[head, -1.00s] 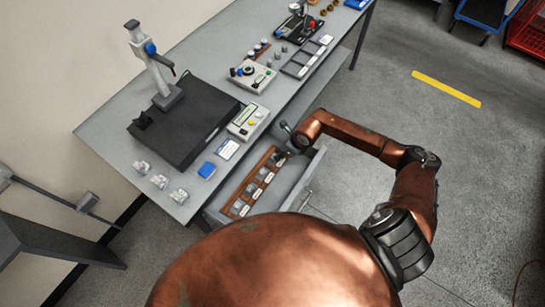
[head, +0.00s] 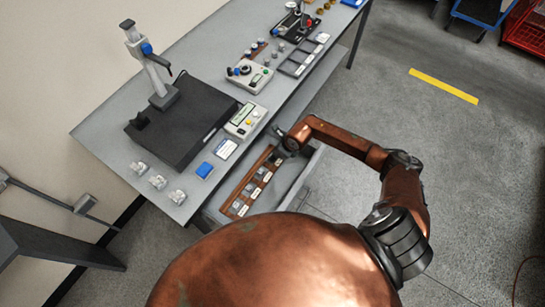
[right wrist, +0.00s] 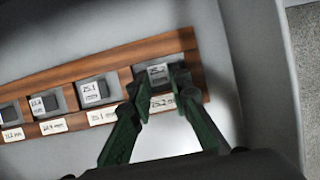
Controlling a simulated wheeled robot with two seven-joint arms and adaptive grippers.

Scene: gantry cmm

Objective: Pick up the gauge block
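Gauge blocks sit in square pockets of a wooden rack (right wrist: 60,82) inside an open grey drawer; the rack also shows in the head view (head: 232,197). The rightmost block (right wrist: 158,71) is dark with a pale label on top, in the pocket tagged 25.2. My right gripper (right wrist: 161,86) has green fingers spread apart at this block, one tip on either side of its near part. I cannot tell whether they touch it. In the head view my right gripper (head: 282,147) is over the rack's far end, its fingers too small to make out. My left gripper is not in view.
Another block (right wrist: 94,91), labelled 25.1, sits in the neighbouring pocket. The drawer wall (right wrist: 213,60) stands close right of the rack. The grey bench (head: 105,135) above the drawer carries a black plate (head: 185,130) and a control box (head: 245,119). The drawer floor beside the rack is bare.

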